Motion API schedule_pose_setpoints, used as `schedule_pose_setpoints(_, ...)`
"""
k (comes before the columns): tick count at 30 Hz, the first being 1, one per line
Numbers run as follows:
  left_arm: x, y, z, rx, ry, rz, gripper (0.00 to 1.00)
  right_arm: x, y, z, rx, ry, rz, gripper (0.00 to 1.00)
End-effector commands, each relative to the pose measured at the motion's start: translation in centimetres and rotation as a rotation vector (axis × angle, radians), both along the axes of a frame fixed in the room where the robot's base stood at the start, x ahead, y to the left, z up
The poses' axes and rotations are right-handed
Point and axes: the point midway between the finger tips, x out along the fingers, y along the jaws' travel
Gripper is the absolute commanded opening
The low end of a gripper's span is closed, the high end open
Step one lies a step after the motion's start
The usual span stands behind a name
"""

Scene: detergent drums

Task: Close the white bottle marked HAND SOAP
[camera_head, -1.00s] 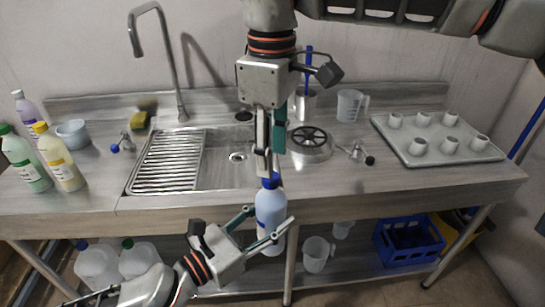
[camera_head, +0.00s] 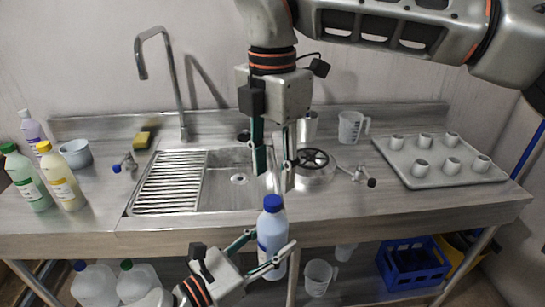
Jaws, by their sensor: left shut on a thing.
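A whitish-blue bottle (camera_head: 272,240) with a blue cap (camera_head: 273,203) stands upright in front of the counter's front edge. No marking can be read on it. My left gripper (camera_head: 270,254), the lower one, is shut on the bottle's body from the left and front. The cap sits on the bottle's top; how tightly cannot be seen. My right gripper (camera_head: 273,178) points straight down above the cap. Its fingers are apart, and its tips look a little above the cap, with nothing held between them.
Behind are a sink (camera_head: 229,190) with a tap (camera_head: 180,90) and a tray (camera_head: 390,160) of several white cups. Several bottles stand at the left, including a yellow one (camera_head: 62,180). Jugs and a blue crate (camera_head: 412,262) sit on the lower shelf.

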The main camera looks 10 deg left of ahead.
Motion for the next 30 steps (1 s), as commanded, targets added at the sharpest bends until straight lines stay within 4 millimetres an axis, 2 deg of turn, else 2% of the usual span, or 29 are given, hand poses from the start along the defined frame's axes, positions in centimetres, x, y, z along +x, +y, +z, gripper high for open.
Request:
schedule_pose_setpoints(21, 0.0, 0.0, 0.2, -0.002, -0.004, -0.001, 0.00, 0.0, 0.1, 1.4, -0.009, 0.016, 1.260, 0.37)
schedule_pose_setpoints(30, 0.0, 0.0, 0.2, -0.002, -0.004, -0.001, 0.00, 0.1, 0.1, 1.8, -0.009, 0.018, 1.604, 0.37)
